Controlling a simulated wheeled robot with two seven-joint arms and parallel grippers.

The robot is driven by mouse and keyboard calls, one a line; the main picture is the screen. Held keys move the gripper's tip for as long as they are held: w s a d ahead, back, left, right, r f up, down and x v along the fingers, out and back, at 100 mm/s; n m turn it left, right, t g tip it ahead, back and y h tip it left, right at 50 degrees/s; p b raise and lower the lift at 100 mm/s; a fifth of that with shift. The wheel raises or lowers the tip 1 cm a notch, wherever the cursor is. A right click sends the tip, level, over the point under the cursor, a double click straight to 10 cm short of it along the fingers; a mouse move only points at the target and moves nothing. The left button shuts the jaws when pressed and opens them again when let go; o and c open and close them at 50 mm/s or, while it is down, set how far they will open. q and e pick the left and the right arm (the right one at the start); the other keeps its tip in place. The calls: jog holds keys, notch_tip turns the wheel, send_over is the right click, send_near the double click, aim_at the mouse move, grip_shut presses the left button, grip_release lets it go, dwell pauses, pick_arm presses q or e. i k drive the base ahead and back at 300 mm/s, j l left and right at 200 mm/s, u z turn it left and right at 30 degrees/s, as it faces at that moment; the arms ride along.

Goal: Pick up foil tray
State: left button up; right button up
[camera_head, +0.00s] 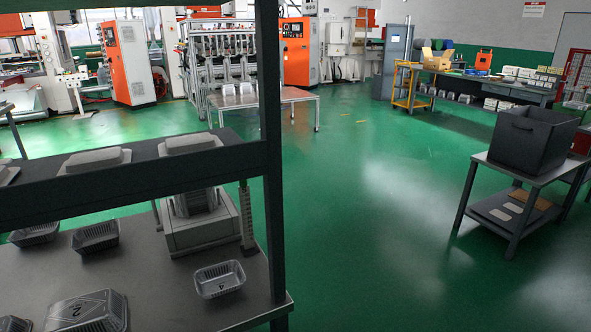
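A small rectangular foil tray (220,279) with a mark like a 4 on its base lies open side up near the right end of the grey table (190,309). Another foil tray (95,236) sits farther back to the left. A third one (36,233) is beyond it, near the left edge. A larger foil tray (88,312) marked 2 lies bottom up at the front left and is cut by the lower edge. Neither of my grippers shows in the head view.
A dark shelf (150,178) and its post (269,150) stand over the table. A grey machine block (199,233) is behind the nearest tray. A dark bin (532,137) stands on a side table (510,185) at right. Green floor (375,240) between is clear.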

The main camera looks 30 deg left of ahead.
aim_at(38, 233)
jog(key=i+l+z, duration=0.2)
jog(key=i+z, duration=0.6)
jog(key=i+u, duration=0.35)
jog(key=i, duration=0.2)
jog(key=i+l+u, duration=0.2)
jog(key=i+u, duration=0.2)
jog(key=i, duration=0.15)
jog(key=i+j+u, duration=0.2)
jog(key=i+u, duration=0.25)
jog(key=i+j+u, duration=0.15)
jog(key=u, duration=0.25)
jog(key=i+l+u, duration=0.1)
jog(key=i+u, duration=0.35)
jog(key=i+l+u, duration=0.15)
jog(key=i+u, duration=0.45)
jog(key=i, duration=0.85)
jog(key=i+l+u, duration=0.1)
jog(key=i+u, duration=0.15)
jog(key=i, duration=0.75)
jog(key=i+j+u, duration=0.1)
jog(key=i+u, duration=0.9)
jog(key=u, duration=0.15)
jog(key=i+l+u, duration=0.2)
jog(key=u, duration=0.15)
jog(key=i, duration=0.1)
